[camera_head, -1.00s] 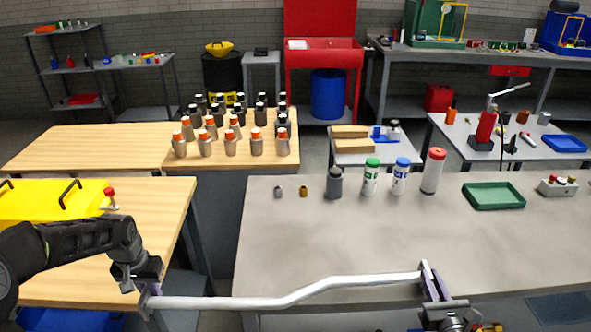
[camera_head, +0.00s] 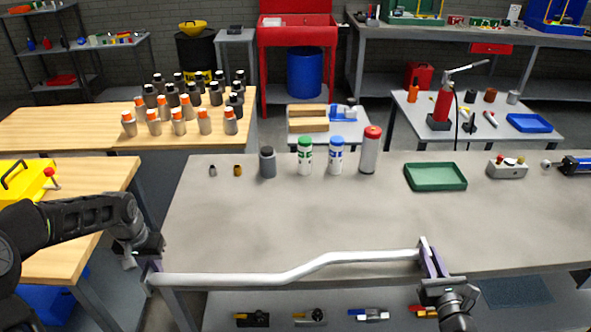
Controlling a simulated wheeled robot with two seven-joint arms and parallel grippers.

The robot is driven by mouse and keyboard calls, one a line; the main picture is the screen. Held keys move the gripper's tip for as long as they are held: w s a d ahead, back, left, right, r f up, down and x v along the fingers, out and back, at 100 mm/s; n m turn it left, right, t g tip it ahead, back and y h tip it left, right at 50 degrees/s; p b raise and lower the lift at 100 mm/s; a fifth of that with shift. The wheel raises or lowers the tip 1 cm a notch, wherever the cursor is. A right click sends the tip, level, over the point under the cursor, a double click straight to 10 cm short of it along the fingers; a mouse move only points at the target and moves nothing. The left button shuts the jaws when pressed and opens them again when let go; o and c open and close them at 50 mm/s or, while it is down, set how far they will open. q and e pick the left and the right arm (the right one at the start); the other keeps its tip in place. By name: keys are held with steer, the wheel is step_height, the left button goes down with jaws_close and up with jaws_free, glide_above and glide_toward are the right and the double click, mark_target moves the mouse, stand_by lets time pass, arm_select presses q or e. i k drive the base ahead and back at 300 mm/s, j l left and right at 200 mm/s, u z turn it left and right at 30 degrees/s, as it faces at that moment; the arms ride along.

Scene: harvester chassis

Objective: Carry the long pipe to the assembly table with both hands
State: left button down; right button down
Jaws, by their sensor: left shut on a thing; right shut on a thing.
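The long pipe (camera_head: 230,279) is white with a bend in its middle. It is held roughly level across the front of the grey table (camera_head: 300,220), and its right part overlaps the table's front edge in the picture. My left gripper (camera_head: 150,270) is shut on the pipe's left end. My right gripper (camera_head: 430,262) is shut on its right end. I cannot tell how high the pipe is above the tabletop. No label shows which table is the assembly table.
Bottles (camera_head: 305,157), small fittings, a green tray (camera_head: 435,177) and a control box (camera_head: 507,167) stand along the grey table's back. Its front middle is clear. Wooden tables (camera_head: 100,180) stand at left, one with several orange-capped bottles. Tools lie on a lower shelf (camera_head: 290,303).

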mark_target(568, 222)
steer(key=l, duration=2.35)
steer(key=i+l, duration=0.1)
steer(key=l, duration=0.35)
steer(key=i+l, duration=0.1)
steer(key=l, duration=0.35)
steer(key=i+l, duration=0.1)
steer(key=l, duration=0.35)
steer(key=i+l, duration=0.1)
steer(key=l, duration=0.4)
steer(key=i+l, duration=0.15)
steer(key=l, duration=0.3)
